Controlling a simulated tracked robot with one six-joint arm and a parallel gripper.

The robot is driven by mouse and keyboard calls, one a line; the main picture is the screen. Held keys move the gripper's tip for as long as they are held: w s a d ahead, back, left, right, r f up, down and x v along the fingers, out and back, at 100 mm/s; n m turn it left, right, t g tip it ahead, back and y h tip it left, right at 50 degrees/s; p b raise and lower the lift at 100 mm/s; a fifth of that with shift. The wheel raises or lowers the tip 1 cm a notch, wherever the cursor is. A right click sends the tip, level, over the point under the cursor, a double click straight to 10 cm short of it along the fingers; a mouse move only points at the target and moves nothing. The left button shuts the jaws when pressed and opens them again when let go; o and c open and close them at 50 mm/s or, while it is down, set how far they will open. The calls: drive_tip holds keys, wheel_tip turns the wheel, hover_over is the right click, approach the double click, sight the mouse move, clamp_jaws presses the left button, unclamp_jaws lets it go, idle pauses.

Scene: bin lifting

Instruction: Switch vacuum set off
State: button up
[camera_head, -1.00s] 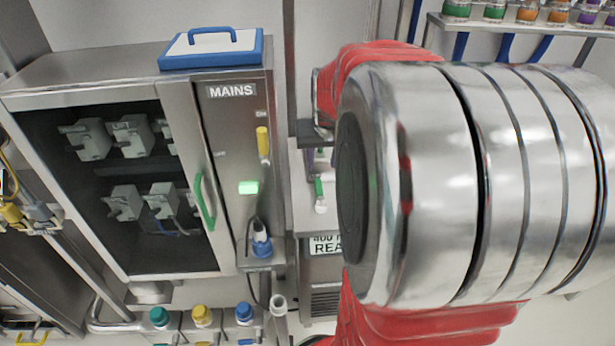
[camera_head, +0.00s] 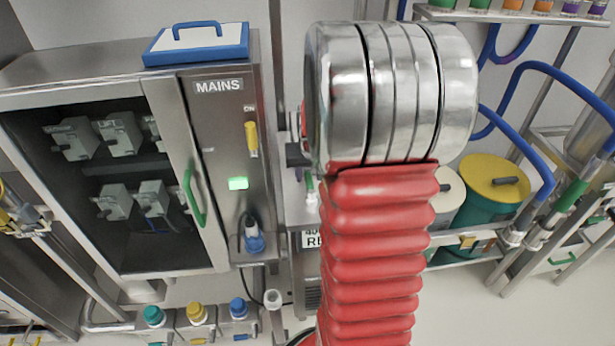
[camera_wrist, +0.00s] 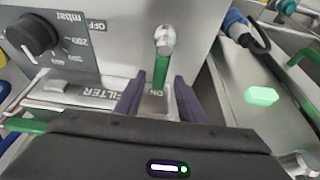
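The vacuum set's switch lever (camera_wrist: 160,62) has a green shaft and a shiny round knob. In the wrist view it stands at the middle of a grey panel (camera_wrist: 125,50). The word ON is at its base and OFF is at the upper left. My gripper (camera_wrist: 157,82) has its two dark fingers apart, one on each side of the lever's lower part, with gaps showing. I cannot tell whether either finger touches it. In the head view, a small green part of the lever (camera_head: 310,186) shows beside my red arm, which hides most of the set.
A black mbar dial (camera_wrist: 33,36) sits left of the lever, near a FILTER label (camera_wrist: 97,91). The MAINS cabinet (camera_head: 218,130) stands left of my arm, with a yellow lever (camera_head: 251,138) at ON and a lit green lamp (camera_head: 238,183). A yellow-lidded drum (camera_head: 495,178) stands at right.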

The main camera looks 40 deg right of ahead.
drive_tip(key=shift+w+d+f, duration=0.15)
drive_tip(key=shift+w+f, duration=0.05)
drive_tip(key=shift+f, duration=0.45)
drive_tip(key=c, duration=0.9)
clamp_jaws()
